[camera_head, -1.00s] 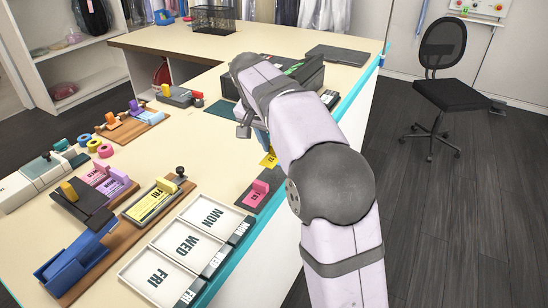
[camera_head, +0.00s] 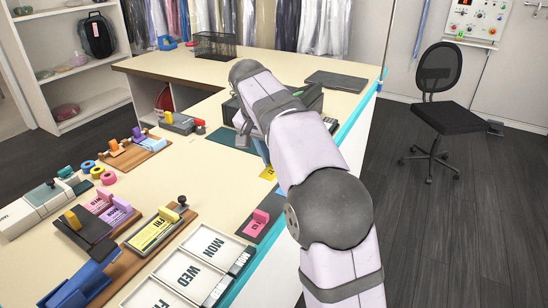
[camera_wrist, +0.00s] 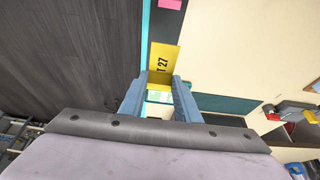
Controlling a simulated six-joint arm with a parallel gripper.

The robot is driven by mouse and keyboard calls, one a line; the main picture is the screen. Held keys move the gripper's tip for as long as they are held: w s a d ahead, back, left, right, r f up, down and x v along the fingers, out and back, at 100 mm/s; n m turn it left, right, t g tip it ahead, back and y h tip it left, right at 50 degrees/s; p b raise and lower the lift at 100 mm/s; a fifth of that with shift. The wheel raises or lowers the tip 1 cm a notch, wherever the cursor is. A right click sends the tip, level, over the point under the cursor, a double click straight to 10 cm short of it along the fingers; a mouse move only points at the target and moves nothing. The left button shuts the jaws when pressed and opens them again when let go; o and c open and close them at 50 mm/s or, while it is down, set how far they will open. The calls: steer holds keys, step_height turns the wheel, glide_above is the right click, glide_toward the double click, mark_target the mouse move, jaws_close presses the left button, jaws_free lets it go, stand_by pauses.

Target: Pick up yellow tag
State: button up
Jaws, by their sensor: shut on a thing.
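The yellow tag (camera_wrist: 164,62), printed with "T 27", sits between the two blue fingers of my gripper (camera_wrist: 160,82) in the wrist view. My gripper is shut on it, and the tag sticks out past the fingertips. In the head view part of the yellow tag (camera_head: 267,173) shows just left of my arm, near the counter's teal right edge. My arm hides most of the gripper there. How high the tag is above the counter is hard to tell.
Wooden boards with coloured blocks (camera_head: 153,232) stand to the left. The middle of the cream counter (camera_head: 185,155) is clear.

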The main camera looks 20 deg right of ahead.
steer(key=shift+r+p, duration=1.3)
steer(key=shift+r, duration=0.15)
